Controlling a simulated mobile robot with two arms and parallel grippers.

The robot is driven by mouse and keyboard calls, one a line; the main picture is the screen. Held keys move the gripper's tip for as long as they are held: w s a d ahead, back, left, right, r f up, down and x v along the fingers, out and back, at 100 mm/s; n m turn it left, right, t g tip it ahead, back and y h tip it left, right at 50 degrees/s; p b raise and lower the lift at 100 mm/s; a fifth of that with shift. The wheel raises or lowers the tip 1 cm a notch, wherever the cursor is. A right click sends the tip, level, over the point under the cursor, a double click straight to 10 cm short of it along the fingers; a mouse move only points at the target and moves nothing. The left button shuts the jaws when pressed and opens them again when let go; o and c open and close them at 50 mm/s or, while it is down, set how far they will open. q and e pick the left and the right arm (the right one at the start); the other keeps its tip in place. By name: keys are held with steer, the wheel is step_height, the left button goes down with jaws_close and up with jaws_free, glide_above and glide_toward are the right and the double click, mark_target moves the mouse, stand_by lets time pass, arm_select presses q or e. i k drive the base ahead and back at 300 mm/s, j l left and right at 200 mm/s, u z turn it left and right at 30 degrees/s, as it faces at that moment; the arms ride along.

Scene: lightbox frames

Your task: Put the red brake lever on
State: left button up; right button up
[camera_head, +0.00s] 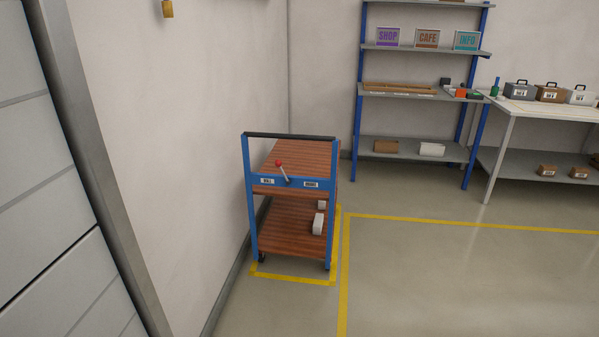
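The brake lever is a short grey rod with a red ball knob (279,163). It is on the blue front bar of a cart (289,181) with wooden shelves, left of the view's middle. The lever leans to the upper left, its lower end near the middle of the bar. A white label sits on each side of it; the left one (268,181) seems to read ROLL, and the right one (311,184) is too small to read surely. Neither of my grippers is in view.
The cart stands by the left wall inside yellow floor lines (290,278). White boxes (318,222) lie on its lower shelf. A blue-post shelf rack (400,93) and a white table (540,107) with toolboxes stand at the back right. The floor to the right is clear.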

mark_target(278, 163)
steer(key=i+l+u, duration=0.25)
steer(key=i, duration=0.15)
steer(key=i+u, duration=0.25)
steer(key=u, duration=0.15)
steer(key=i+l+u, duration=0.1)
steer(key=i+u, duration=0.15)
steer(key=u, duration=0.2)
steer(key=i+l+u, duration=0.25)
steer(key=i+l, duration=0.9)
